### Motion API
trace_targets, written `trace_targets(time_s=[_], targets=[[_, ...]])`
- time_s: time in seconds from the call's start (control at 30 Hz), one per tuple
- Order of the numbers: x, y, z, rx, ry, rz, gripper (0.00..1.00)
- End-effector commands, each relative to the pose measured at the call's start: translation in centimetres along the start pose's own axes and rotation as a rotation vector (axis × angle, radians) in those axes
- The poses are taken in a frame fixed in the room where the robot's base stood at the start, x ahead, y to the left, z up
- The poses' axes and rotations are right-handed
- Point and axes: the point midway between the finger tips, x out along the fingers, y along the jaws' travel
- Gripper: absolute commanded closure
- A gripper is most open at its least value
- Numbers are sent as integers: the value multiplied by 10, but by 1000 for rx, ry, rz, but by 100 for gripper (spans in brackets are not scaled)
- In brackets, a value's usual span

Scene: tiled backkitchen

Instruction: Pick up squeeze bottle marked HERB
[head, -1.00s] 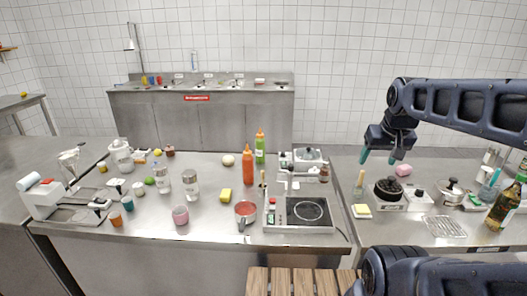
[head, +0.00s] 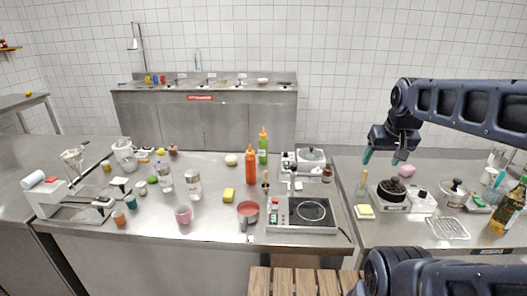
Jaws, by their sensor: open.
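A green squeeze bottle (head: 262,146) with an orange tip stands upright at the back of the middle steel counter. An orange-red squeeze bottle (head: 251,165) stands just in front and to the left of it. The lettering on both is too small to read, so I cannot tell from it which is marked HERB. My gripper (head: 382,158) is open and empty, with teal fingertips pointing down. It hangs above the right counter, well to the right of both bottles.
A slatted wooden surface (head: 300,281) lies in front.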

Motion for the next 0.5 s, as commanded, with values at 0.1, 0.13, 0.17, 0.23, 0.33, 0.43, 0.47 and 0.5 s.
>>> trace_targets(time_s=[0.1,0.13,0.17,0.23,0.33,0.43,0.47,0.5], targets=[[0,0,0,0,0,0,30],[0,0,0,0,0,0,30],[0,0,0,0,0,0,30],[0,0,0,0,0,0,30],[0,-1,-3,0,-1,0,30],[-1,-3,-15,1,-3,-2,30],[-1,-4,-21,1,-5,-2,30],[-1,-6,-30,4,-7,-3,30]])
